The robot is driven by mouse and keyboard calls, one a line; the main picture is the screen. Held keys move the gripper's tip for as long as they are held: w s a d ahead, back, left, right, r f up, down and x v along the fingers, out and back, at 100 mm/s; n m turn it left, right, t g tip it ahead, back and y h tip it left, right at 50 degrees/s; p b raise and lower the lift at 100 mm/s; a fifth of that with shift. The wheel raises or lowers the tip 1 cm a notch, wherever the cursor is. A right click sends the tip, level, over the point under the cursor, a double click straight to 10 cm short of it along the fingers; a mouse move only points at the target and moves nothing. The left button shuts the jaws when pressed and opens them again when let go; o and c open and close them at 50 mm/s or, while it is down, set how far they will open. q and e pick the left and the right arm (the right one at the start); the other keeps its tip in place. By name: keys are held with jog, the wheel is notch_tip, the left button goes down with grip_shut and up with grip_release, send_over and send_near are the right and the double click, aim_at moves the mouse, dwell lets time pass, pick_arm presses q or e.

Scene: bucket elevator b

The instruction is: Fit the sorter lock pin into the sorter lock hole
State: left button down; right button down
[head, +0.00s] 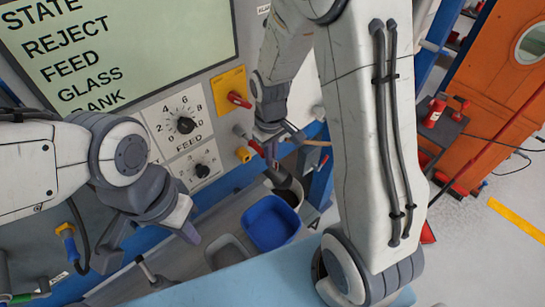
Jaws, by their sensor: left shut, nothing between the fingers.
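I cannot identify the sorter lock pin or its hole for certain. A yellow plate (229,84) with a red handle (239,100) is on the panel, right of the feed dial. Below it, a small red rod (257,148) and a yellow-ended fitting (243,154) show beside my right gripper (270,150). That gripper points down close to the panel's right edge. Its fingers are small and partly overlapped, so I cannot tell its opening or whether it holds the rod. My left gripper (188,228) is shut and empty, in front of the lower panel.
The panel has a screen (110,40), a feed dial (185,125) and a smaller dial (202,170). An orange cabinet (490,95) stands right. My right arm blocks the middle.

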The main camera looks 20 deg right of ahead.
jog(key=shift+w+a+p, duration=0.2)
jog(key=shift+w+a, duration=0.1)
jog(key=shift+w, duration=0.45)
jog(key=shift+w+a+p, duration=0.15)
jog(key=shift+w+a, duration=0.1)
jog(key=shift+w, duration=0.5)
jog(key=c, duration=1)
grip_release()
notch_tip(320, 180, up, 10)
jog(key=b, duration=0.3)
jog(key=shift+r, duration=0.25)
